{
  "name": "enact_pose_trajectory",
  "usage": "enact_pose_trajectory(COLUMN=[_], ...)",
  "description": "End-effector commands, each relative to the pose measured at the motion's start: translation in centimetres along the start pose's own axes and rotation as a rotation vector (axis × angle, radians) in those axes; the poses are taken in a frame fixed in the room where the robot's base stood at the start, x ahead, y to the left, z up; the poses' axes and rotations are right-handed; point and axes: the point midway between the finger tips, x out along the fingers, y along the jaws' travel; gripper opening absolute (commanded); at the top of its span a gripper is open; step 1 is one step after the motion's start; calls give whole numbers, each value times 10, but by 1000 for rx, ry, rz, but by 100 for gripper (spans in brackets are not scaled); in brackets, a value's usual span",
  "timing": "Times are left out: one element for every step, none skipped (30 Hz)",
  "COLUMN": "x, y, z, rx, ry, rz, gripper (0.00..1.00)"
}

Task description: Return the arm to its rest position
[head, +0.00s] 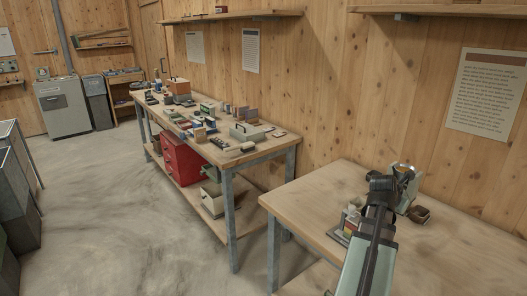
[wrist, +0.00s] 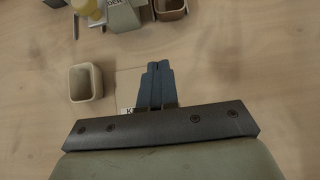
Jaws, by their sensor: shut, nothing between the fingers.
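My arm reaches up from the bottom right of the head view over the near wooden table (head: 300,198). My gripper (wrist: 157,68) shows in the wrist view with its two dark fingers pressed together and nothing between them. In the head view the arm hides the fingertips and part of the table.
A beige square cup (wrist: 86,82) stands left of the fingers. A brown container (wrist: 171,9) and a yellow round part (wrist: 86,7) are at the top. A long workbench (head: 262,151) with many small items stands farther back. The table's right side is clear.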

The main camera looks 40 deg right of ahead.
Motion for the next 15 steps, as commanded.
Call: enact_pose_trajectory(x=[0,0,1,1,2,3,4,4,6,7,8,9,10,10,11], y=[0,1,2,4,5,9,12,15,20,24,29,34,39,44,49], z=[0,0,1,1,1,2,3,4,5,6,6,8,9,10,11], rx=[1,5,14,24,38,64,88,116,160,195,233,285,325,365,417], ry=[0,0,-1,-1,-3,-6,-8,-11,-17,-23,-29,-40,-49,-59,-73], rz=[0,-1,-3,-6,-9,-17,-22,-30,-41,-50,-59,-71,-79,-86,-96], gripper=[0,0,0,0,0,0,0,0,0,0,0,0,0,0,0])
